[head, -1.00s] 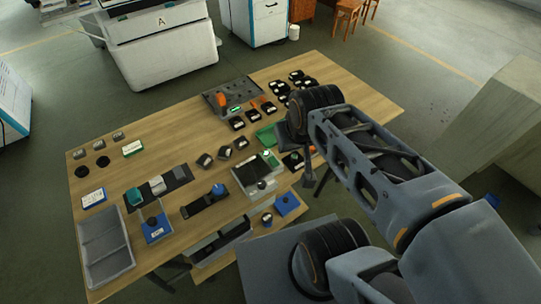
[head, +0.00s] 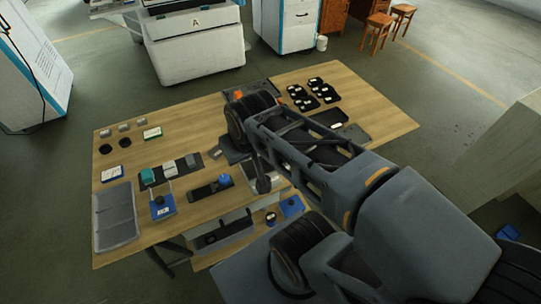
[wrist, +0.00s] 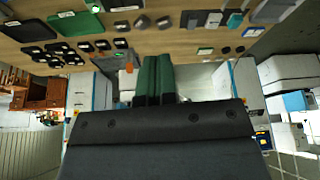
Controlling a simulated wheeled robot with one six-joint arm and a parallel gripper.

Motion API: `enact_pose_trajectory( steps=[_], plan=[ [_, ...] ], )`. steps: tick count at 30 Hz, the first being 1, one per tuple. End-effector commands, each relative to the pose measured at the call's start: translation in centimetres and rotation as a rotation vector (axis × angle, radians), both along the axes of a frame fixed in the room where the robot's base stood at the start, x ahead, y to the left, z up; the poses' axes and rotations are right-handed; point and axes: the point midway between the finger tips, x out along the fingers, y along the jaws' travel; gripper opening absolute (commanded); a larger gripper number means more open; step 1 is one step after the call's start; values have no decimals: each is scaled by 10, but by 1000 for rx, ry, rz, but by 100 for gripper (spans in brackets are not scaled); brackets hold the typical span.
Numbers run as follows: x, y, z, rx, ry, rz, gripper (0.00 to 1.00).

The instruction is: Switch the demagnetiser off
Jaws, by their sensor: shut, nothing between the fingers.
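In the head view my arm covers that part of the bench. My gripper (wrist: 158,80) shows its two green-padded fingers together, with nothing between them. In the head view my gripper (head: 262,184) hangs over the middle of the bench, partly hidden by my own wrist. I cannot tell whether it touches anything.
The wooden bench (head: 185,125) carries several black blocks (head: 323,92) at the far right. A grey tray (head: 115,215) lies at the left, with a blue-based part (head: 162,207) beside it. A green tray (wrist: 62,23) and an orange item (wrist: 127,68) show in the wrist view.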

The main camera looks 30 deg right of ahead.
Motion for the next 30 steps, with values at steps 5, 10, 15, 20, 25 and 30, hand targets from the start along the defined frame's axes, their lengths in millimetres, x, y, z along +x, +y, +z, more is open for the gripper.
enact_pose_trajectory(
  steps=[5, 10, 15, 20, 25, 30],
  plan=[
    [0, 0, 0, 0, 1, 1, 0],
    [10, -9, -11, -42, 21, 78, 0],
    [38, -41, -38, -153, 81, 328, 0],
    [67, -85, -69, -257, 150, 649, 0],
    [88, -134, -103, -326, 197, 965, 0],
    [99, -173, -129, -363, 217, 1204, 0]
  ],
)
